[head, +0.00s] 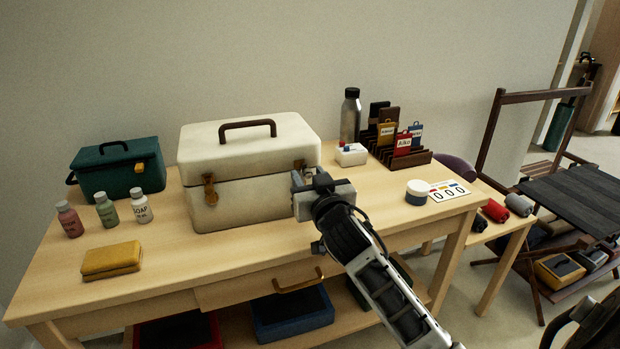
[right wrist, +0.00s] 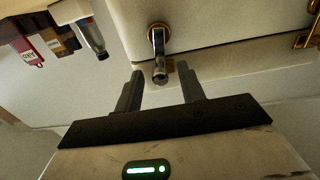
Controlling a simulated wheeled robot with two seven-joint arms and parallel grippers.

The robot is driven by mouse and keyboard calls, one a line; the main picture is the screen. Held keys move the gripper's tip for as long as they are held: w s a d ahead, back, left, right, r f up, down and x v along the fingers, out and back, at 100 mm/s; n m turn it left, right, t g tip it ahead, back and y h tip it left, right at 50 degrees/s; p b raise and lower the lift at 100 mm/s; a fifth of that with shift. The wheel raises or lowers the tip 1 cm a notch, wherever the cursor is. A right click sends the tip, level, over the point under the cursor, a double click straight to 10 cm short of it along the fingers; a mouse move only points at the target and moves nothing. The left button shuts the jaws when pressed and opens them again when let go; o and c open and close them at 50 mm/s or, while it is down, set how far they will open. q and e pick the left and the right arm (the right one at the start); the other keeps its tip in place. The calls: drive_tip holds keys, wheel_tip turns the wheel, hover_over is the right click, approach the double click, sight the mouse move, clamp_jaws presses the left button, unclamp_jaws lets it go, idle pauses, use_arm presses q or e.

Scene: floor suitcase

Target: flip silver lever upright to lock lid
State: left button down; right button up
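A cream case (head: 240,205) stands on the wooden table with its lid (head: 250,150) down and a brown handle (head: 247,125) on top. A bronze latch (head: 209,189) shows on its front left. A silver lever (right wrist: 158,50) on a brass mount shows in the right wrist view, its free end pointing down in that picture. My right gripper (head: 297,181) is at the case's front right corner, hiding part of the latch there. In the right wrist view the gripper (right wrist: 160,80) is open, one finger on each side of the lever's tip, with gaps visible. My left gripper is out of view.
A green bag (head: 118,172), several small bottles (head: 105,209) and a yellow pouch (head: 111,260) lie left of the case. A metal bottle (head: 350,115), a white box (head: 351,154), a tag rack (head: 415,159) and a round jar (head: 417,192) stand to the right. The front table middle is clear.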

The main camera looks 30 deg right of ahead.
clamp_jaws()
drive_tip(key=shift+a+r+n+p, duration=0.2)
drive_tip(key=shift+n+p, duration=0.2)
drive_tip(key=shift+p, duration=0.2)
drive_tip(key=shift+w+a+n+p, duration=0.1)
drive_tip(key=shift+n+p, duration=0.2)
drive_tip(key=shift+n, duration=0.1)
drive_tip(key=shift+a+f+n, duration=0.1)
drive_tip(key=shift+n, duration=0.2)
drive_tip(key=shift+f, duration=0.1)
unclamp_jaws()
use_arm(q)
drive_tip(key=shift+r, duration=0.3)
